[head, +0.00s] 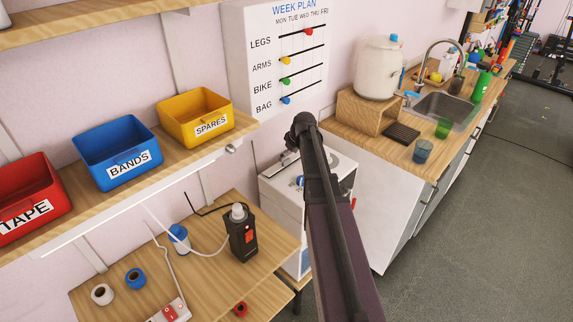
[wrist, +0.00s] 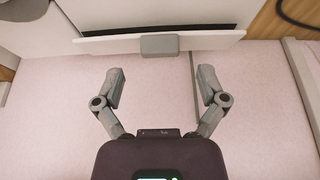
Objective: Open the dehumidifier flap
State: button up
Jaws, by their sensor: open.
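The dehumidifier appears to be the white box (head: 285,198) beyond the plank table in the head view, partly hidden behind my arm. In the wrist view a white strip with a grey tab (wrist: 160,46) crosses the top, which looks like its flap (wrist: 110,46). A dark slot shows along the strip's upper edge; I cannot tell how far the flap stands open. My gripper (wrist: 161,84) is open and empty, its two fingers spread to either side of the tab and below it in the picture, apart from it. My arm hides the gripper in the head view.
A wooden shelf holds a red bin (head: 35,198), blue bin (head: 117,150) and yellow bin (head: 195,112). A sink counter (head: 350,140) stands right; the floor (head: 480,220) beyond is open.

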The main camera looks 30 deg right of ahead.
aim_at(286, 160)
jog(key=shift+b+x, duration=1.2)
jog(key=shift+x, duration=0.4)
jog(key=c, duration=1.2)
